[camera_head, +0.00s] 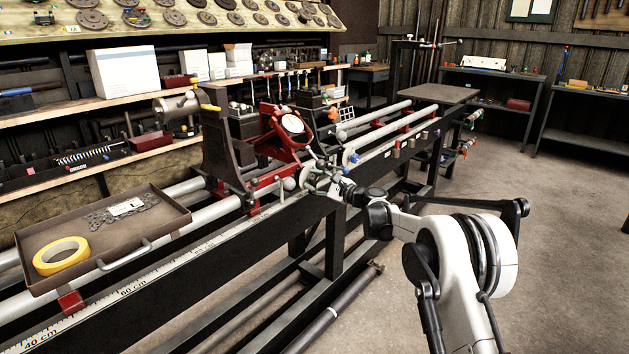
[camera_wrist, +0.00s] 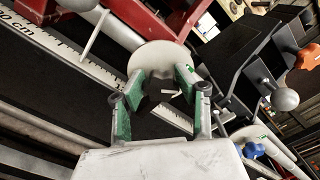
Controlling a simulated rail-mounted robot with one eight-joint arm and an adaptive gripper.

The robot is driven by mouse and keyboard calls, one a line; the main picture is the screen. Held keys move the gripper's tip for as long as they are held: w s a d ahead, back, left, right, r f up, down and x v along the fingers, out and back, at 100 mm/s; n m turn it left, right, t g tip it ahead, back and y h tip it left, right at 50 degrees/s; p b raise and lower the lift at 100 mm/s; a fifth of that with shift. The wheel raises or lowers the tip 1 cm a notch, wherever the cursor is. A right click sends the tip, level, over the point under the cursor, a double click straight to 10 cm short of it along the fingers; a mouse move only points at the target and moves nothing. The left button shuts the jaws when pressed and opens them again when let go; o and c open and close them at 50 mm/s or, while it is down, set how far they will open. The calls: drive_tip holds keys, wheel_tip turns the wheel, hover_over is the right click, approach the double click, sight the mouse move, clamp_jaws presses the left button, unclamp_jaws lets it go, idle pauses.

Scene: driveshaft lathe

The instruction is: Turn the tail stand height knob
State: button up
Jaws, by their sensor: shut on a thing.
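In the wrist view, a pale round knob (camera_wrist: 157,56) sits at the tips of my gripper (camera_wrist: 160,85). The two green-padded fingers are apart, with a dark part of the knob between them, and shut on it. In the head view, my gripper (camera_head: 318,181) reaches the front rail of the lathe beside the red carriage with a round shiny face (camera_head: 289,124). The knob is mostly hidden there by the gripper. I cannot tell how far the knob is turned.
A grey ball handle (camera_wrist: 285,99), an orange knob (camera_wrist: 308,57) and a blue knob (camera_wrist: 254,150) are right of my gripper. A rail scale (camera_wrist: 60,50) runs at left. A tray (camera_head: 176,205) with yellow tape is on the lathe. Floor at right is clear.

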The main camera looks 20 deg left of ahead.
drive_tip(key=shift+n, duration=1.5)
drive_tip(key=o, duration=1.2)
drive_tip(key=v, duration=1.2)
